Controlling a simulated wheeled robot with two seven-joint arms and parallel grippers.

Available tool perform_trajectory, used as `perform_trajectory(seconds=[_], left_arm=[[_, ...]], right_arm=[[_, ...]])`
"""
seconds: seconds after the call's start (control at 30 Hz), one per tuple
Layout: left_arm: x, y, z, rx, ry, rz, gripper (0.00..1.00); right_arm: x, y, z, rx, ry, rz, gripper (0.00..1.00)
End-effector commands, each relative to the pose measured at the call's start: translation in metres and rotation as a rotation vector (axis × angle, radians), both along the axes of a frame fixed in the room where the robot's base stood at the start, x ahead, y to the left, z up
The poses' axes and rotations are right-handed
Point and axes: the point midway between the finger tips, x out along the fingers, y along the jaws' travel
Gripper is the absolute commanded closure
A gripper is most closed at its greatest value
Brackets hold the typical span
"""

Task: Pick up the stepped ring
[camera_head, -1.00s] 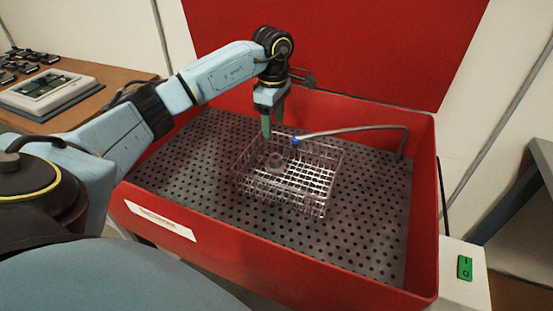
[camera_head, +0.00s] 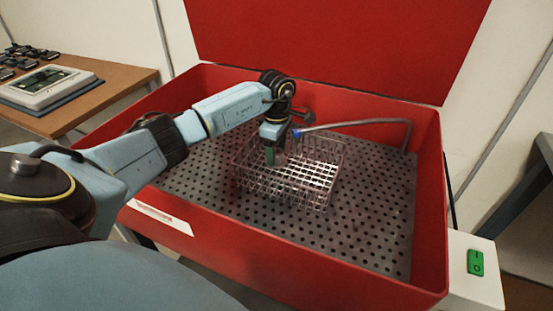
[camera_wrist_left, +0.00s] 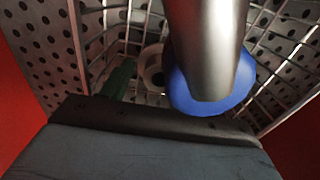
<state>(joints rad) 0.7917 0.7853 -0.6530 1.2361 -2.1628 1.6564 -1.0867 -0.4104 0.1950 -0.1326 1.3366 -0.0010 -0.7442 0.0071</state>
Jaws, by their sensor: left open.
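The stepped ring (camera_wrist_left: 153,68) is a small grey ring in the wire basket (camera_head: 322,170). In the left wrist view it is partly hidden behind the blue-tipped nozzle. In the head view only a bit of it (camera_head: 281,158) shows beside my gripper. My left gripper (camera_head: 270,156) is open, with its green fingertips pointing down inside the basket, close to the ring. In the left wrist view one green finger (camera_wrist_left: 121,78) is to the left of the ring; the other finger is hidden. I cannot tell whether a finger touches the ring. My right gripper is not in view.
A metal hose (camera_head: 360,123) with a blue nozzle tip (camera_head: 297,133) reaches over the basket, right beside my left wrist. The red tub (camera_head: 427,200) has high walls around a perforated floor (camera_head: 375,215). The floor right of the basket is clear.

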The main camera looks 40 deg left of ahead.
Motion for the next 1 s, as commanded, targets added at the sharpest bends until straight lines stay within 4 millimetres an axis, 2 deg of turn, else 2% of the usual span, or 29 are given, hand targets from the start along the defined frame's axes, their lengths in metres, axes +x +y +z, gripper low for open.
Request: perform_trajectory(seconds=[0.1,0.33,0.77,1.0], left_arm=[[-0.0004,-0.0004,-0.0099,-0.001,0.002,0.000,0.39],[-0.0002,-0.0002,-0.0098,0.000,0.000,-0.001,0.39],[-0.0003,0.0000,-0.0098,0.000,0.000,0.000,0.94],[-0.0002,-0.0001,-0.0096,0.000,0.000,0.000,0.95]], right_arm=[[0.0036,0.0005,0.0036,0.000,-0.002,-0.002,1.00],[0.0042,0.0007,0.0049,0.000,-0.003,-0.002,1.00],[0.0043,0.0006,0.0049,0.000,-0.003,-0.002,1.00],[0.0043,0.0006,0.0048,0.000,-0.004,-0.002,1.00]])
